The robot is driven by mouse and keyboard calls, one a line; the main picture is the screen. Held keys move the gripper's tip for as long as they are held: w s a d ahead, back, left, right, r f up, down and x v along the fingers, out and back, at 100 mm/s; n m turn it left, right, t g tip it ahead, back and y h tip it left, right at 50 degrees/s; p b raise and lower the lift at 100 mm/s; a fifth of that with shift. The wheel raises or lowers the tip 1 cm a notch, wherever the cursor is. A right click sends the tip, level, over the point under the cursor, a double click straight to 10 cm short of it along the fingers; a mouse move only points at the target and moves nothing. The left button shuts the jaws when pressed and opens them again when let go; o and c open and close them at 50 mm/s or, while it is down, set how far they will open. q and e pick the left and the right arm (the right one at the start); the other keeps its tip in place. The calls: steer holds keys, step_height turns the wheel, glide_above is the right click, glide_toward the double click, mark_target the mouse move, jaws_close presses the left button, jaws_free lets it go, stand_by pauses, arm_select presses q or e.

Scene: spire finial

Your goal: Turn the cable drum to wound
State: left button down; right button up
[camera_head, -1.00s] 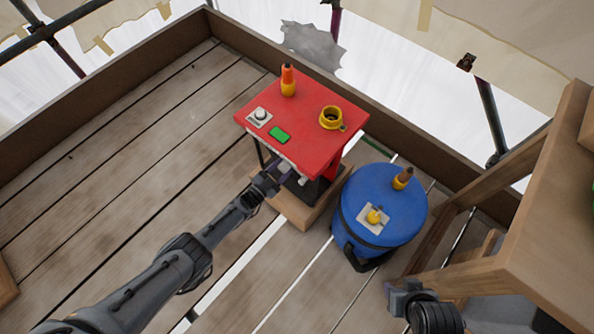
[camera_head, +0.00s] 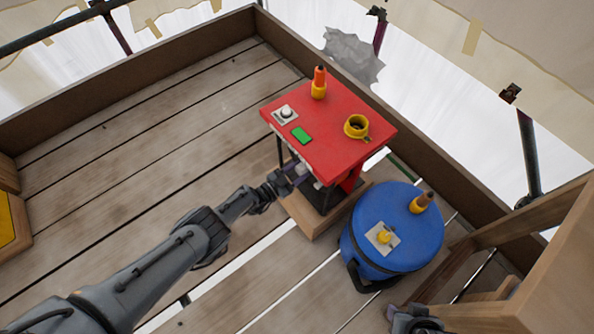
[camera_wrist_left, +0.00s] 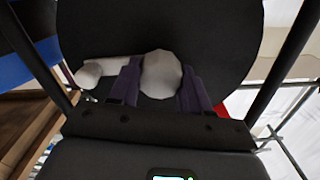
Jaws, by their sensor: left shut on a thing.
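Under the red-topped stand (camera_head: 340,145) there is a dark round drum face, which fills much of the left wrist view (camera_wrist_left: 220,40). My left gripper (camera_head: 292,174) reaches the stand's front side. In the left wrist view its two purple fingers (camera_wrist_left: 161,85) are shut on a pale rounded knob (camera_wrist_left: 162,72) in front of the drum face. A second pale piece (camera_wrist_left: 90,73) sticks out to the left of it. Most of the drum is hidden under the top in the head view. My right gripper (camera_head: 396,314) shows only partly at the bottom edge; its fingers are unclear.
The red top carries an orange-and-yellow item (camera_head: 319,82), a white button (camera_head: 286,112), a green panel (camera_head: 302,135) and a yellow ring (camera_head: 356,126). A blue drum-shaped container (camera_head: 400,226) stands close on the right. A wooden frame (camera_head: 545,240) is further right. Planks at left are clear.

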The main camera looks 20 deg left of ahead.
arm_select(q)
steer(key=shift+w+d+r, duration=0.15)
steer(key=shift+r, duration=0.2)
steer(key=c, duration=0.9)
jaws_free()
steer(key=o, duration=0.4)
steer(key=shift+f, duration=0.1)
steer(key=shift+s, duration=0.2)
steer(key=shift+s+a, duration=0.1)
steer(key=shift+a, duration=0.1)
steer(key=shift+s+a+p, duration=0.2)
steer(key=shift+s+p, duration=0.05)
steer(key=shift+p, duration=0.15)
steer(key=p+v, duration=0.4)
steer(key=v, duration=0.6)
